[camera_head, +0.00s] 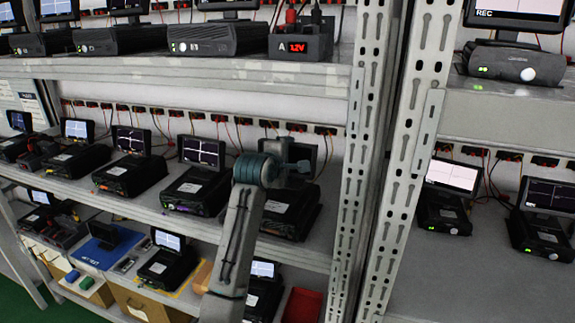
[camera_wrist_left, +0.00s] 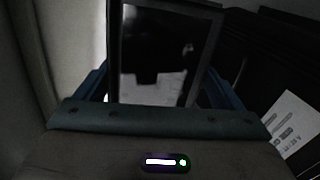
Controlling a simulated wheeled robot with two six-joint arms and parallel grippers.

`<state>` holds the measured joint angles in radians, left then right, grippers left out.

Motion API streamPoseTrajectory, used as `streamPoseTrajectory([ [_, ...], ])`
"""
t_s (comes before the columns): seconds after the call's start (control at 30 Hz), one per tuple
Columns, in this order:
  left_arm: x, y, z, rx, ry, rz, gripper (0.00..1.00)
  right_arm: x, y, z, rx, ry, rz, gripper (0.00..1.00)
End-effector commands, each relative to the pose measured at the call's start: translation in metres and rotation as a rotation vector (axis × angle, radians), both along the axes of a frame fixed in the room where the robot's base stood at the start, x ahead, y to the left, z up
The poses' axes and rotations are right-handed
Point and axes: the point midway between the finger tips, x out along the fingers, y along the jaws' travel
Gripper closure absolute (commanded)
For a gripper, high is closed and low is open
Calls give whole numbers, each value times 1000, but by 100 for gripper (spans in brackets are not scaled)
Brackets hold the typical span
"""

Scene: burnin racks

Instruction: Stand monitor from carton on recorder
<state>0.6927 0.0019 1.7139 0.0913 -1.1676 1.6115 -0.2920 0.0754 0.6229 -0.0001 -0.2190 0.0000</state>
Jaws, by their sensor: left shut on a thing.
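My left gripper (camera_head: 291,169) is raised at the middle shelf, in front of a dark-screened monitor (camera_head: 302,151). In the left wrist view this monitor (camera_wrist_left: 150,55) stands upright between the blue fingers, and my left gripper (camera_wrist_left: 155,92) is shut on it. A black recorder (camera_head: 290,217) with a white label lies directly below and behind the gripper. The gripper and arm hide part of the monitor and its lower edge, so I cannot tell whether it touches the recorder. A brown carton (camera_head: 148,304) sits low at the left. My right gripper is not in view.
Recorders with lit monitors, such as the nearest one (camera_head: 203,150), stand to the left on the same shelf. A perforated rack upright (camera_head: 357,170) rises close on the right. The shelf above (camera_head: 200,70) limits headroom. A red bin (camera_head: 302,305) is below.

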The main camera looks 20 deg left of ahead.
Motion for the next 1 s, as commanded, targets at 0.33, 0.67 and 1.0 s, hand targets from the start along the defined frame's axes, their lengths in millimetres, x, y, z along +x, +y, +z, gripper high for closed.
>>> streamPoseTrajectory([
  [0.33,-1,0,-24,1,-2,0,51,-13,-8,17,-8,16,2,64],
  [0.67,-1,0,-28,0,2,0,0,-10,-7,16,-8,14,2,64],
  [1.0,-5,0,-26,0,1,0,0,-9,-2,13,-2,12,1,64],
])
